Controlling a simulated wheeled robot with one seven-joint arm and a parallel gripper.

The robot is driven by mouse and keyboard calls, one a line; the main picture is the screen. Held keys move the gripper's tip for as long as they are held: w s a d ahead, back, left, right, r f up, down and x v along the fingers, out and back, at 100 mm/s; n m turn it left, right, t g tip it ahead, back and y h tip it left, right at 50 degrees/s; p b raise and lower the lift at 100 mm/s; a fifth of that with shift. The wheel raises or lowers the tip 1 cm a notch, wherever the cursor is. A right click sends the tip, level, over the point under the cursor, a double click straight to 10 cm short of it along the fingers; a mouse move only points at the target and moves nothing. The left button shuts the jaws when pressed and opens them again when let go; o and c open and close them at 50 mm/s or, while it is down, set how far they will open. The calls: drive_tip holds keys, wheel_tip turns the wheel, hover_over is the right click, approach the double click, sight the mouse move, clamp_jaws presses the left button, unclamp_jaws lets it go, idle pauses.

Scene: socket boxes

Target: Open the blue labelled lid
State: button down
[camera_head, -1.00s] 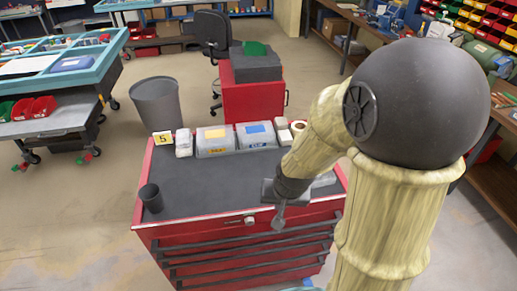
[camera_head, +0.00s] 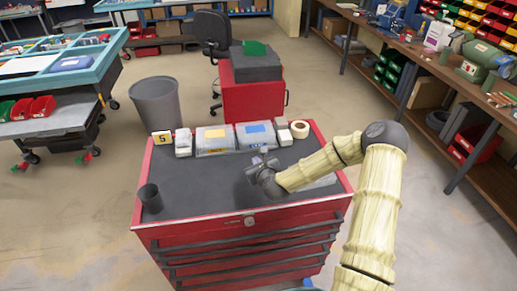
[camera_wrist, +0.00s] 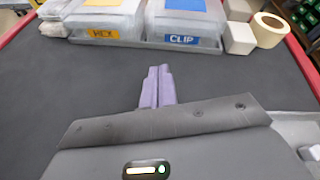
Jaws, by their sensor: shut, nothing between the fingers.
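Two clear boxes with closed lids stand side by side at the back of the red cabinet's dark top. The right box has a blue label on its lid (camera_head: 256,128) and a blue CLIP tag on its front; its front and lid also show in the wrist view (camera_wrist: 184,8). The left box (camera_head: 214,140) has a yellow label and a HEX tag (camera_wrist: 103,33). My gripper (camera_wrist: 157,72) is shut and empty, in front of the boxes and apart from them. In the head view my gripper (camera_head: 262,158) is over the cabinet top, just in front of the blue-labelled box.
A roll of tape (camera_head: 299,129) and small white blocks stand right of the boxes. A yellow number 5 card (camera_head: 162,138) and a pale container (camera_head: 183,142) stand left. A dark cup (camera_head: 151,198) is at the front left. The middle of the dark top (camera_head: 205,185) is clear.

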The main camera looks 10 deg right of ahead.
sight(256, 132)
drive_tip(key=d+m, duration=0.1)
drive_tip(key=m, duration=0.1)
drive_tip(key=w+d+m+h, duration=0.1)
drive_tip(key=m, duration=0.1)
drive_tip(key=shift+w+d+r+t, duration=0.1)
drive_tip(key=shift+d+t, duration=0.2)
drive_tip(key=shift+t, duration=0.1)
drive_tip(key=shift+p+x, duration=1.2)
drive_tip(key=shift+x, duration=3.8)
drive_tip(key=shift+d+r, duration=0.1)
drive_tip(key=shift+d, duration=0.1)
